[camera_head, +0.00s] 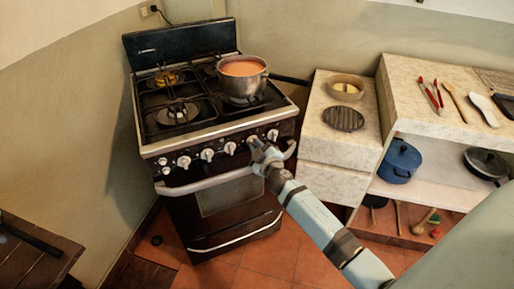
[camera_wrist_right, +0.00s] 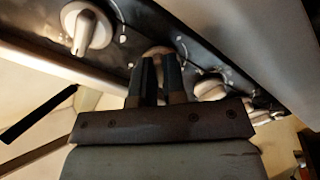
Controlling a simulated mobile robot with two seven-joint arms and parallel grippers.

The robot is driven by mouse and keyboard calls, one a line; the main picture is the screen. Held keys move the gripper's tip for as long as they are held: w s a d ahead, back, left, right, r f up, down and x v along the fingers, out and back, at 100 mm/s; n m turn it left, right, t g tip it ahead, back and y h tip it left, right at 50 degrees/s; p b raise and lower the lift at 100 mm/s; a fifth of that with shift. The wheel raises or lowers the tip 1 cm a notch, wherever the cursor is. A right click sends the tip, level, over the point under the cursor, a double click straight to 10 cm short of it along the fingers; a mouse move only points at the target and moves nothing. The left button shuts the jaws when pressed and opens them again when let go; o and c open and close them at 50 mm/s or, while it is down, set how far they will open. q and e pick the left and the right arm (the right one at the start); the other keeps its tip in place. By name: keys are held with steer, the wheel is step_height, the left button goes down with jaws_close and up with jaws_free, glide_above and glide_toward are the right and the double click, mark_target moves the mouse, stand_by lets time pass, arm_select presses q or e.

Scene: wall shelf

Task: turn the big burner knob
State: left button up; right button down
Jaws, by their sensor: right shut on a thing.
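The stove (camera_head: 215,185) has a row of pale knobs along its front panel. My right gripper (camera_head: 256,146) is at the panel toward the right end, shut on a burner knob. In the right wrist view the gripper fingers (camera_wrist_right: 158,80) reach up to this burner knob (camera_wrist_right: 158,51), which they mostly hide. Another knob (camera_wrist_right: 88,28) shows to the left and one (camera_wrist_right: 209,87) to the right, both clear of the fingers. I cannot tell from the pictures how far the held knob is turned. My left gripper is not in view.
The oven handle (camera_head: 205,184) runs below the knobs. A counter (camera_head: 340,150) and a shelf with a blue pot (camera_head: 400,162) stand at right. The floor before the stove is open.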

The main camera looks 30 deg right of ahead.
steer(key=shift+d+r+n, duration=0.1)
steer(key=shift+n, duration=1.7)
steer(key=shift+r+n, duration=0.1)
steer(key=shift+n, duration=1.7)
steer(key=c, duration=1.2)
jaws_free()
steer(key=s, duration=0.4)
steer(key=s+a, duration=0.1)
steer(key=s, duration=0.4)
steer(key=s+a, duration=0.1)
steer(key=s, duration=0.3)
steer(key=shift+s+b, duration=0.35)
